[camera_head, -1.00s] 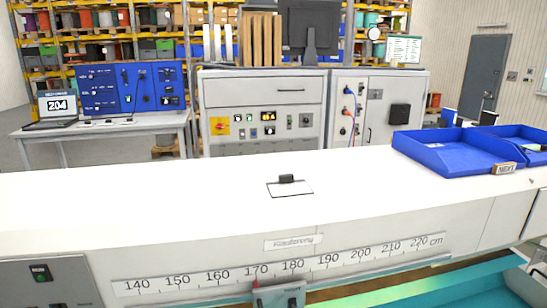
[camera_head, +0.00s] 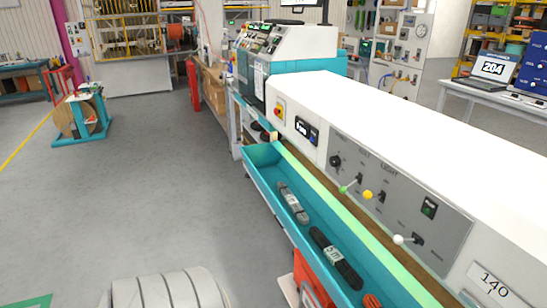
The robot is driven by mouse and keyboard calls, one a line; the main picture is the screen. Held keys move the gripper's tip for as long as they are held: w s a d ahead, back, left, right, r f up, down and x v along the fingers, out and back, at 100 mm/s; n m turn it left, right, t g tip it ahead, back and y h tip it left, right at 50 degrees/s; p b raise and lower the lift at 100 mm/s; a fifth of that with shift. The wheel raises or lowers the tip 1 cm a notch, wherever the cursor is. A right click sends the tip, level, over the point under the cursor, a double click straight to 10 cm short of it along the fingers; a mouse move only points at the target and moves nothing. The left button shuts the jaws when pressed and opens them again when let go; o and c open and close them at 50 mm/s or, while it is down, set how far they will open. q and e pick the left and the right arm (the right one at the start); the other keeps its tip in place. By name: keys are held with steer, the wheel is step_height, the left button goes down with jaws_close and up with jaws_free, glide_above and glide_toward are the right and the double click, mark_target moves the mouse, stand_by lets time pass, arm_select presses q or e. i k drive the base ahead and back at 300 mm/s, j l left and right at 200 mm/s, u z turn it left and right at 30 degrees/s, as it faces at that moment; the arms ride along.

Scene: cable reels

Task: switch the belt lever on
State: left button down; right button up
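A grey control panel (camera_head: 452,238) is set in the front of the long white bench (camera_head: 430,125), right of centre. Three levers stick out of it: one with a green knob (camera_head: 343,190), one with a yellow knob (camera_head: 367,195) and, lower right, one with a white knob (camera_head: 398,240). A green push switch (camera_head: 429,208) is at the panel's right. Neither of my grippers is in view.
A teal trough (camera_head: 262,172) with dark tools (camera_head: 335,258) runs along the bench front below the panel. An orange box (camera_head: 312,277) is beneath it. A wooden reel on a teal stand (camera_head: 80,118) is at left. The grey floor between is clear.

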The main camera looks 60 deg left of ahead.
mark_target(343, 189)
steer(key=u, duration=1.45)
